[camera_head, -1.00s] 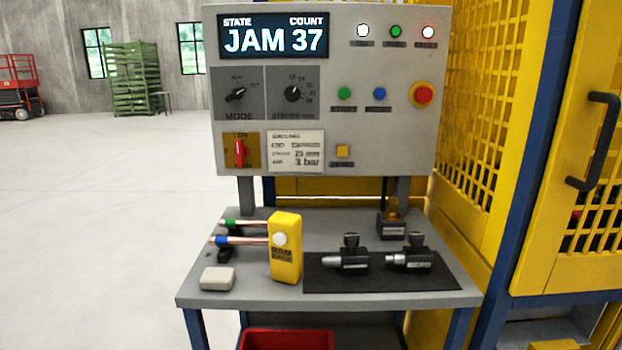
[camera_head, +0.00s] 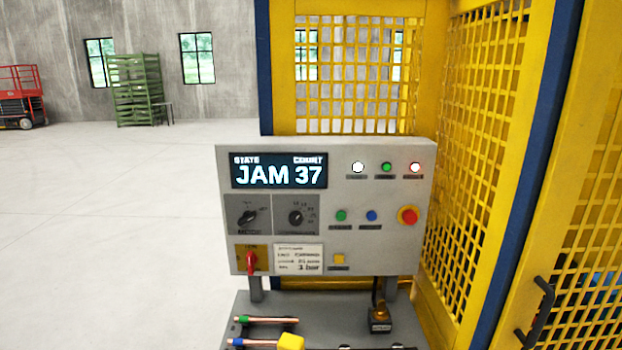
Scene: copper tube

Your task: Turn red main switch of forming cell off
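The red main switch (camera_head: 251,263) is a red handle on a yellow plate (camera_head: 264,258) at the lower left of the grey control panel (camera_head: 400,250). Its handle stands about upright. The lettering on the plate is too small to read now. The display (camera_head: 279,170) on the panel reads JAM 37. Neither of my grippers shows in the head view.
A grey table (camera_head: 300,308) stands below the panel, with two copper tubes (camera_head: 272,320) and a yellow block (camera_head: 290,341) on it. Yellow mesh fencing (camera_head: 480,130) with blue posts stands behind and to the right. A black door handle (camera_head: 538,312) sticks out at right. Open floor lies left.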

